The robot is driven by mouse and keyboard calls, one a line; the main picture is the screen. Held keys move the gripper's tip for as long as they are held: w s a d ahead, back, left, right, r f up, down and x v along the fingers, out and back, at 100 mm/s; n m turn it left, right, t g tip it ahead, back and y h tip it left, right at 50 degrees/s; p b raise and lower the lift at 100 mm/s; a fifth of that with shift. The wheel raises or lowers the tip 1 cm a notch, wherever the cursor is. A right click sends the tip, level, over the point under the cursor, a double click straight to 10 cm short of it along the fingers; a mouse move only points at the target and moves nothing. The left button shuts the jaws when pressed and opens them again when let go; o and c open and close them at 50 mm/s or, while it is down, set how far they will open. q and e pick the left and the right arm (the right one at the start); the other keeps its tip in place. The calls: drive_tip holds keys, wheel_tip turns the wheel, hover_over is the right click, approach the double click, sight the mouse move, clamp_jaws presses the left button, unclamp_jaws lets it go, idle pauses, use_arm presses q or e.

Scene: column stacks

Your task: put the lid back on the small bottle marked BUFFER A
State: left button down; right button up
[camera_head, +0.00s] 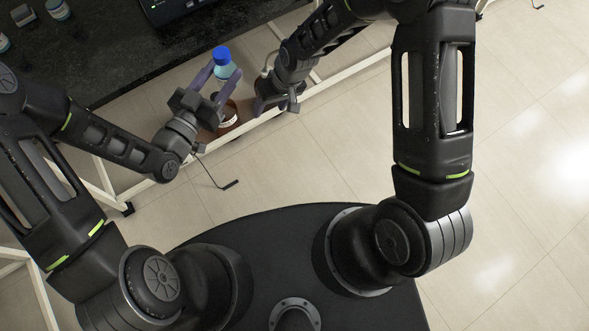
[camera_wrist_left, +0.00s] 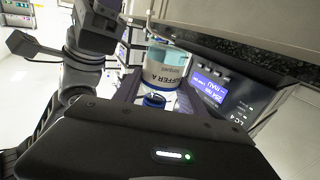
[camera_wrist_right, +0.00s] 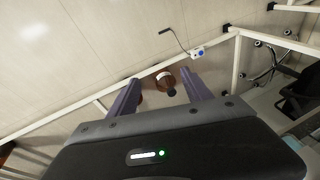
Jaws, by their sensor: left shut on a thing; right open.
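The small bottle (camera_head: 224,71) with pale blue liquid is between the purple fingers of my left gripper (camera_head: 217,77), which is shut on it. Its BUFFER A label (camera_wrist_left: 163,77) faces the left wrist camera. The blue lid (camera_head: 221,53) is at the bottle's mouth; it also shows in the left wrist view (camera_wrist_left: 153,99). I cannot tell whether it is fully seated. My right gripper (camera_head: 270,97) is to the right of the bottle, apart from it. Its fingers (camera_wrist_right: 162,95) are open with nothing held between them.
A dark bench (camera_head: 110,55) with several small bottles (camera_head: 57,9) and an instrument (camera_head: 165,8) lies at upper left. A brown bottle (camera_head: 229,112) with a white label shows lower down, beyond my left gripper. A white frame rail (camera_head: 335,84) runs along the bench side; open floor lies right.

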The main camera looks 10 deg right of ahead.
drive_tip(key=s+f+m, duration=0.2)
drive_tip(key=s+f, duration=0.2)
drive_tip(key=s, duration=0.6)
drive_tip(key=s+d+f+m+y, duration=0.1)
drive_tip(key=s+f, duration=0.4)
drive_tip(key=s, duration=0.6)
drive_tip(key=shift+d+m+g, duration=0.3)
drive_tip(key=shift+m+g, duration=0.1)
drive_tip(key=shift+m, duration=0.2)
drive_tip(key=shift+w, duration=0.1)
